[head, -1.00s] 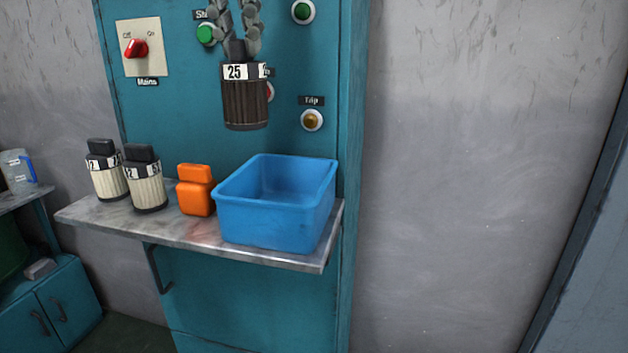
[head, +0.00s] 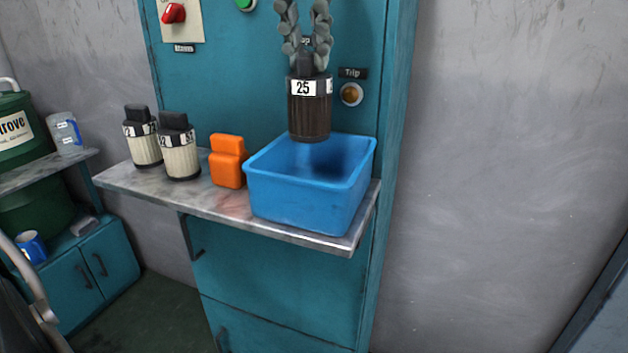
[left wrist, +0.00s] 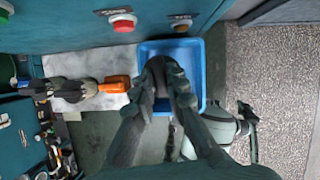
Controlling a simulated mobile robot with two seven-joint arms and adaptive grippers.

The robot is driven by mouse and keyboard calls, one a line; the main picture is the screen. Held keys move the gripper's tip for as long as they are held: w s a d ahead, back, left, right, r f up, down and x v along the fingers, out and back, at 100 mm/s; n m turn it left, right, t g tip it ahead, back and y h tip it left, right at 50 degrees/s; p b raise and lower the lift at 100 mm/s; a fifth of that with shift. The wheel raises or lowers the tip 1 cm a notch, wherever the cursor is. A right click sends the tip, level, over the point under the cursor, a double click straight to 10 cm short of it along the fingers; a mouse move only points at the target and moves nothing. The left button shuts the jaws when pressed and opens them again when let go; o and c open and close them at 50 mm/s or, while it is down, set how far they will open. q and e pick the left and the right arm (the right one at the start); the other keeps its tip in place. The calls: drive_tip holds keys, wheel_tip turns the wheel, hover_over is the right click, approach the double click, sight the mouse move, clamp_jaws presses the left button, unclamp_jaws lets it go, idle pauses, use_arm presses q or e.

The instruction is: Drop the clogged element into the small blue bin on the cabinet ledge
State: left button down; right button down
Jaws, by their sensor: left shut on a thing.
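The clogged element (head: 309,112) is a dark brown ribbed cylinder with a white band marked 25. My left gripper (head: 305,58) is shut on its top and holds it upright. It hangs over the back part of the small blue bin (head: 305,205), with its lower end near the bin's rim level in the head view. The bin stands on the right end of the cabinet ledge (head: 150,187); its visible inside looks empty. In the left wrist view, my left gripper (left wrist: 168,80) is above the blue bin (left wrist: 205,60), and the element is mostly hidden by the fingers. My right gripper is not in view.
An orange object (head: 227,162) stands on the ledge just left of the bin. Two pale elements with dark caps (head: 181,153) stand further left. The cabinet face behind carries a Trip button (head: 351,94) and a red Mains switch (head: 173,13).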

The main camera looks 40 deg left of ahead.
use_arm(q)
drive_tip(key=c, duration=1.5)
unclamp_jaws()
drive_tip(key=shift+o, duration=0.2)
drive_tip(key=v, duration=1.2)
